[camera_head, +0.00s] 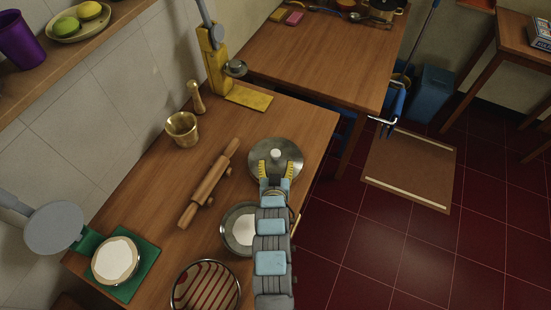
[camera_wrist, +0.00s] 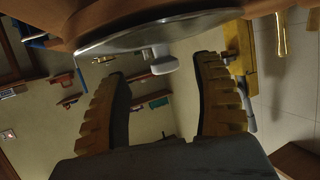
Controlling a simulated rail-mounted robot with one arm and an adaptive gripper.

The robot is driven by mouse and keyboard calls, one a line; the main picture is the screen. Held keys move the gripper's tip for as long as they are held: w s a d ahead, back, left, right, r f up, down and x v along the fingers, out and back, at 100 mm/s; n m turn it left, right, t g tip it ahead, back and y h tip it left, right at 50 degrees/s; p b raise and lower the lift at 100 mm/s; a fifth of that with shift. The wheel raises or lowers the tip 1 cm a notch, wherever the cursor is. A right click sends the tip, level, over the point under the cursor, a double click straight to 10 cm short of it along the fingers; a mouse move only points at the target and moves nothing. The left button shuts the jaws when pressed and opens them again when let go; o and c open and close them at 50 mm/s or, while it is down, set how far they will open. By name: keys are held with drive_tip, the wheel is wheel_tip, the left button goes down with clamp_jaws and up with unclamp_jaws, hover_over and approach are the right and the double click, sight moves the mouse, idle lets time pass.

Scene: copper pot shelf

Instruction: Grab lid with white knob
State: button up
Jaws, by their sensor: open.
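A round steel lid (camera_head: 292,156) with a white knob (camera_head: 276,154) lies near the right edge of the wooden table. In the wrist view the lid (camera_wrist: 115,42) shows edge-on at the top, with its white knob (camera_wrist: 163,63) pointing into the space between my fingers. My gripper (camera_head: 275,170) is at the near side of the lid, its yellow fingers to the left and right of the knob. In the wrist view my gripper (camera_wrist: 162,82) is open, with a gap on both sides of the knob. I cannot tell whether a finger touches the lid.
A rolling pin (camera_head: 209,182) lies left of the lid, and a brass mortar (camera_head: 182,129) stands farther back. A pan with white contents (camera_head: 238,226) sits beside my arm. A striped round dish (camera_head: 205,287) is at the front. A yellow stand (camera_head: 217,65) rises at the back left.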

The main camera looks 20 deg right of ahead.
sight(275, 158)
drive_tip(key=shift+r+x, duration=0.15)
drive_tip(key=shift+x, duration=1.2)
drive_tip(key=shift+r+x, duration=0.15)
drive_tip(key=shift+x, duration=1.2)
drive_tip(key=shift+w+a, duration=0.1)
drive_tip(key=shift+a, duration=0.05)
clamp_jaws()
